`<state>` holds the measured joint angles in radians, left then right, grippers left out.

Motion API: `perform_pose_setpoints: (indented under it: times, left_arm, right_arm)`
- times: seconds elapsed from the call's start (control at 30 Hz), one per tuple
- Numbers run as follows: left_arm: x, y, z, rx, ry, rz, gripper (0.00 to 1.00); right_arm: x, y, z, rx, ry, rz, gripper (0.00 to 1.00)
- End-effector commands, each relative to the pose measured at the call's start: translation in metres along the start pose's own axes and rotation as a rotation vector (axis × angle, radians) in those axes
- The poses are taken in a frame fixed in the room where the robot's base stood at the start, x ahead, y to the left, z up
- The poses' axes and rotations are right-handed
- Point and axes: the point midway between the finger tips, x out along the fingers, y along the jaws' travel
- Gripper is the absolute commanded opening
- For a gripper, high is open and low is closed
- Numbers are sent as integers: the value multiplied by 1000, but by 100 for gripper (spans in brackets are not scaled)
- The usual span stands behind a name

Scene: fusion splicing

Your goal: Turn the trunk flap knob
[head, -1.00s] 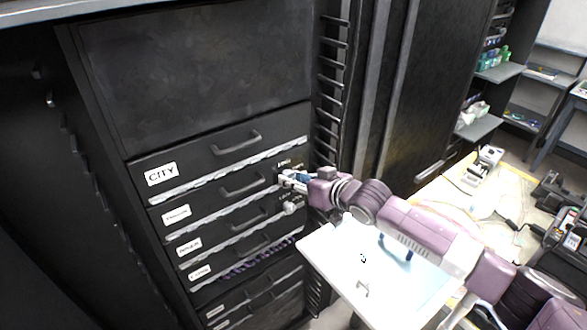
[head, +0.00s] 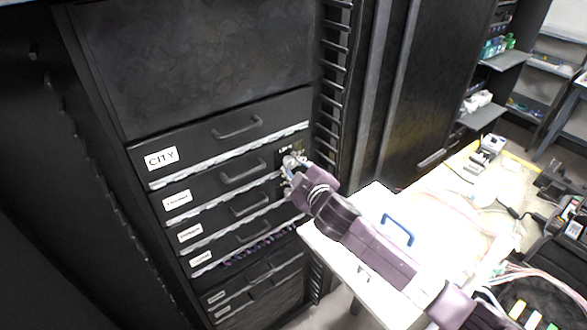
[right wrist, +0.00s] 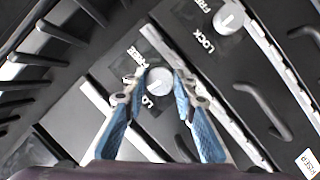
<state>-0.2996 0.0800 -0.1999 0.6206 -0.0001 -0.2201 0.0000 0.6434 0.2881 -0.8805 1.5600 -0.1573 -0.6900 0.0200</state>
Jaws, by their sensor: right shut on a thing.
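My right gripper (right wrist: 158,86) is shut on a round grey knob (right wrist: 158,78) on the black cabinet front, one blue-padded finger on each side. FREE and partly covered LOCK lettering flank this knob. A second, similar knob (right wrist: 228,18) with its own FREE and LOCK lettering sits free of the gripper at the upper right of the right wrist view. In the head view my right gripper (head: 288,172) is at the right end of the upper drawers; it hides the held knob there. My left gripper is not in view.
The black cabinet has several drawers with bar handles (head: 237,127) and white labels, one reading CITY (head: 161,159). A slotted black rail (head: 330,95) stands right of them.

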Motion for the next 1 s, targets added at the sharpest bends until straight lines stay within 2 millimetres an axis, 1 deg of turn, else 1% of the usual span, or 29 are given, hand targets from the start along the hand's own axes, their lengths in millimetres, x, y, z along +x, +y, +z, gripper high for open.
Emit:
perform_pose_setpoints:
  times: [0.03, 0.1, 0.4, 0.97, 1.0]
  left_arm:
    - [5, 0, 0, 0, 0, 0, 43]
    - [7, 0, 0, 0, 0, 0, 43]
    - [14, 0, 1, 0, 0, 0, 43]
    - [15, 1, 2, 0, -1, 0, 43]
    - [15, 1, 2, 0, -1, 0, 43]
  right_arm:
    - [1, -3, 2, -27, -2, 10, 1]
    - [1, -3, 2, -67, -2, 26, 1]
    - [0, -3, 2, -173, -2, 69, 1]
    - [0, -2, 2, -198, -2, 79, 1]
    - [0, -2, 2, -198, -2, 79, 30]
